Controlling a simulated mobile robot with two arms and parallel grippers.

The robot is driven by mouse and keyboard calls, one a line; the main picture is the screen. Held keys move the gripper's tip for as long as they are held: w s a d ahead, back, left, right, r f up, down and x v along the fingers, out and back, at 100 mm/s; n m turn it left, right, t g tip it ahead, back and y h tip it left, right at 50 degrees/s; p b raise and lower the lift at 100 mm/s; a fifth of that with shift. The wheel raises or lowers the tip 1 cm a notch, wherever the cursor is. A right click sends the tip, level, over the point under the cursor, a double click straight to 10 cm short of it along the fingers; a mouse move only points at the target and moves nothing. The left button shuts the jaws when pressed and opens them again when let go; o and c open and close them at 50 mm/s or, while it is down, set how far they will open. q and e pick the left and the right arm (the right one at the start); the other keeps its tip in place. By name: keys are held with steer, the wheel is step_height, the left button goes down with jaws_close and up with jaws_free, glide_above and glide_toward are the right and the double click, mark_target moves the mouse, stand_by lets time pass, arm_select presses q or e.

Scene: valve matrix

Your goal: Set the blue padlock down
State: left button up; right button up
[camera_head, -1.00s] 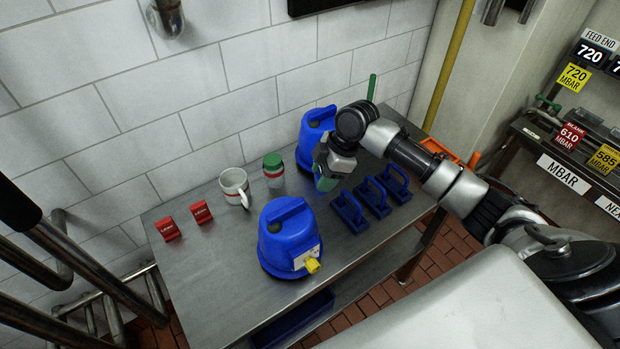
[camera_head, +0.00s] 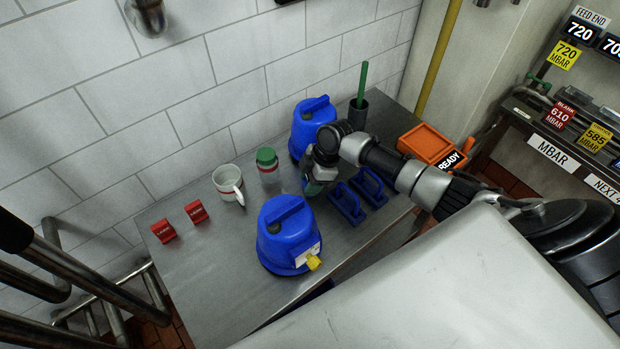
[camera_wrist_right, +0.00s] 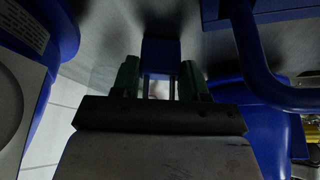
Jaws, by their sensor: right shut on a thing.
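The blue padlock (camera_wrist_right: 160,58) shows in the right wrist view as a small blue block at the fingertips, with pale upright bars below it between the fingers. My right gripper (camera_wrist_right: 159,80) is shut on it. In the head view my right gripper (camera_head: 314,186) is low over the steel table (camera_head: 225,290), between the front blue domed unit (camera_head: 285,225) and the blue handled pieces (camera_head: 346,202). The padlock is hidden there by the gripper. I cannot tell whether it touches the table. My left gripper is not in view.
A rear blue unit (camera_head: 311,125) stands close behind the gripper. A green-lidded jar (camera_head: 267,165), a mug (camera_head: 228,184) and two red tags (camera_head: 195,211) stand to the left. An orange bin (camera_head: 425,145) is at the right. The table's front left is clear.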

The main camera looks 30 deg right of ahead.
steer(key=o, duration=0.7)
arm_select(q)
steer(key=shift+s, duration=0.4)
arm_select(e)
steer(key=shift+o, duration=1.4)
steer(key=shift+r, duration=0.15)
arm_select(q)
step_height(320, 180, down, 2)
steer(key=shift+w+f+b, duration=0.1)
steer(key=shift+b, duration=0.95)
arm_select(e)
steer(key=v, duration=1.1)
steer(key=shift+d+r, duration=0.3)
steer(key=shift+r, duration=0.05)
steer(key=shift+s, duration=0.15)
